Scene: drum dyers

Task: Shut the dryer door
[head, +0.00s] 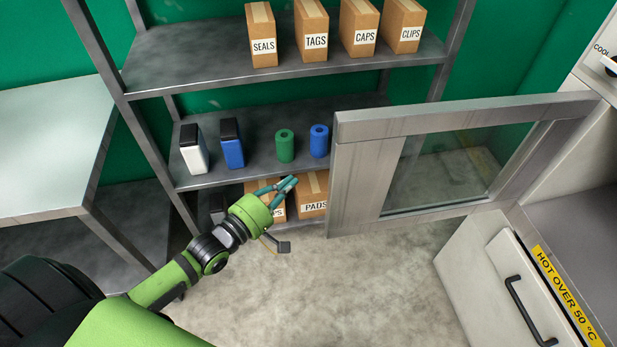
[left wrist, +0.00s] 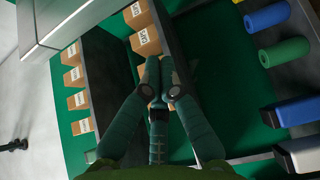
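The dryer door (head: 365,185) has a grey metal frame around a glass pane (head: 450,170). It stands wide open, reaching left from the dryer's opening (head: 585,235) at the right edge. My left gripper (head: 291,183) is left of the door's free edge, apart from it in the picture, in front of the shelf. Its teal fingers are drawn together with nothing seen between them; they also show in the left wrist view (left wrist: 159,92). A grey frame piece at the top left of that view looks like the door (left wrist: 75,20). My right gripper is not in view.
A grey table (head: 50,140) stands at the left. A white drawer front with a black handle (head: 528,310) is below the dryer opening. The floor (head: 330,290) in front is clear.

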